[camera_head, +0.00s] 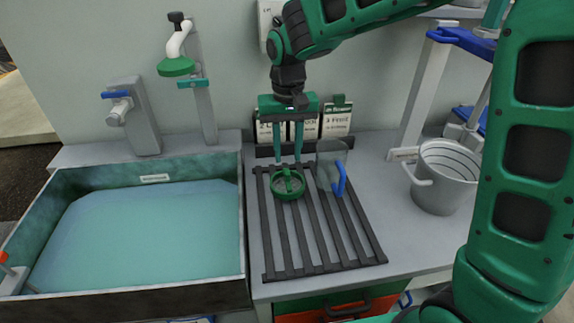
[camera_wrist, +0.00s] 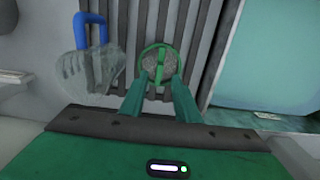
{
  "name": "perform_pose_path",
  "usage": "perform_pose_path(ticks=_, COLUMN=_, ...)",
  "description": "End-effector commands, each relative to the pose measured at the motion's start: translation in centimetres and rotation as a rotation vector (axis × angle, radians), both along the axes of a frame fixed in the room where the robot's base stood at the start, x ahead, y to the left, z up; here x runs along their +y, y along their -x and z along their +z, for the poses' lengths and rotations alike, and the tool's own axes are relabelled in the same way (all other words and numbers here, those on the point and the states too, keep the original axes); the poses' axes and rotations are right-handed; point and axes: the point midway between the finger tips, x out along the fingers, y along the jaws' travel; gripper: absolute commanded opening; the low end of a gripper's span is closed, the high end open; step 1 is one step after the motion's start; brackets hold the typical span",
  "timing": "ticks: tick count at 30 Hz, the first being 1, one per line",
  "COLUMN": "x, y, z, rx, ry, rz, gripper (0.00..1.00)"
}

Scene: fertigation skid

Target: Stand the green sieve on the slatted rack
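The green sieve (camera_head: 288,184) is round, with a green rim, a grey mesh and a green bar across it. It appears to sit upright on the far left part of the dark slatted rack (camera_head: 309,262); close contact is hard to judge. In the wrist view the sieve (camera_wrist: 158,62) lies just beyond the fingertips, over the slats (camera_wrist: 197,45). My gripper (camera_head: 287,160) points down above the sieve. Its two green fingers (camera_wrist: 159,80) are apart, with a gap between them, and do not appear to grip the bar.
A clear jug with a blue handle (camera_head: 333,166) stands on the rack, close right of the sieve. A water-filled basin (camera_head: 246,225) is left, a grey bucket (camera_head: 440,180) right. Label cards (camera_head: 337,121) stand behind. The rack's front is bare.

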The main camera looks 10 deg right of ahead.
Motion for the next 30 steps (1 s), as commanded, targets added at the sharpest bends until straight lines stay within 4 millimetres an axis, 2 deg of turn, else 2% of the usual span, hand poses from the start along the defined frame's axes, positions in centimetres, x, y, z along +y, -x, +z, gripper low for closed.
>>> perform_pose_path(ticks=3, x=0.0, y=0.0, z=2.1, rx=-0.002, ry=-0.001, rz=0.000, gripper=0.29)
perform_pose_path(ticks=7, x=0.0, y=0.0, z=3.5, rx=-0.001, ry=0.000, rz=0.000, gripper=0.29)
perform_pose_path(ticks=17, x=0.0, y=0.0, z=4.3, rx=0.001, ry=0.000, rz=0.000, gripper=0.29)
perform_pose_path(ticks=20, x=-0.7, y=0.1, z=4.4, rx=-0.001, ry=0.003, rz=-0.008, gripper=0.29)
perform_pose_path(ticks=23, x=-3.7, y=0.7, z=4.8, rx=-0.006, ry=0.015, rz=-0.043, gripper=0.29)
perform_pose_path(ticks=26, x=-9.1, y=2.5, z=5.4, rx=-0.013, ry=0.033, rz=-0.108, gripper=0.29)
perform_pose_path(ticks=27, x=-11.8, y=3.6, z=5.6, rx=-0.015, ry=0.040, rz=-0.141, gripper=0.29)
perform_pose_path(ticks=30, x=-18.0, y=7.3, z=5.9, rx=-0.016, ry=0.053, rz=-0.228, gripper=0.29)
